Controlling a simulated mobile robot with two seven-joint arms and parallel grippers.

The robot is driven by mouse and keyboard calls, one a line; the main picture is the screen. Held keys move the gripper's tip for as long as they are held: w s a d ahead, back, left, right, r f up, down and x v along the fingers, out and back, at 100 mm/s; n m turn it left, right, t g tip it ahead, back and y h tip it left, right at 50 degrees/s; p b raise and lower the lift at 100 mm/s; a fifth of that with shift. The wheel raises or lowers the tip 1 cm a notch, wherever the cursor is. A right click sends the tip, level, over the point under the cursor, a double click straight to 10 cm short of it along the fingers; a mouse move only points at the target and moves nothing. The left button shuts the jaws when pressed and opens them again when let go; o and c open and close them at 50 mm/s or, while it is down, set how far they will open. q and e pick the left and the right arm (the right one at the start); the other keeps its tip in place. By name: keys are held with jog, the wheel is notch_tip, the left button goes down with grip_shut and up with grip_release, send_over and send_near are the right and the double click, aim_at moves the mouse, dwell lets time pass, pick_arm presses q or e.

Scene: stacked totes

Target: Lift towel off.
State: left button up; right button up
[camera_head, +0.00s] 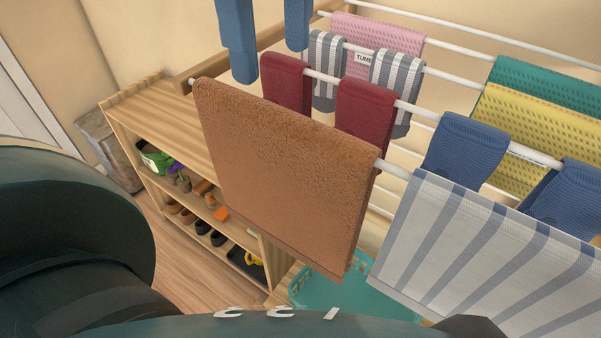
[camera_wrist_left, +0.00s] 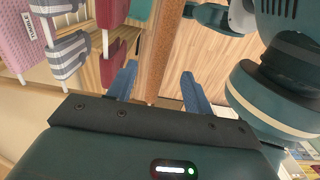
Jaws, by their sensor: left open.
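The brown towel (camera_head: 285,165) hangs folded over the front rod of a drying rack, its near face toward me in the head view. In the left wrist view the towel (camera_wrist_left: 160,50) shows nearly edge-on as a narrow brown strip between the two blue fingers. My left gripper (camera_head: 270,64) enters from the top of the head view, fingers pointing down above the towel's top fold. In the left wrist view the gripper (camera_wrist_left: 159,82) is open, one finger each side of the strip. I cannot tell whether either finger touches the cloth. My right gripper is not in view.
Dark red cloths (camera_head: 285,82), striped grey socks (camera_head: 326,65) and a pink towel (camera_head: 375,35) hang behind. A striped towel (camera_head: 480,250) and blue socks (camera_head: 465,150) hang to the right. A teal basket (camera_head: 345,300) stands below. A wooden shoe shelf (camera_head: 160,105) is at the left.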

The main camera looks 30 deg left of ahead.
aim_at(277, 144)
pick_arm(q)
jog(key=f, duration=0.6)
jog(key=shift+s+a, duration=0.15)
jog(key=shift+s, duration=0.1)
jog(key=shift+w+f+p, duration=0.1)
jog(key=shift+f+p, duration=0.55)
jog(key=shift+f, duration=2.3)
jog(key=shift+c, duration=0.3)
grip_shut()
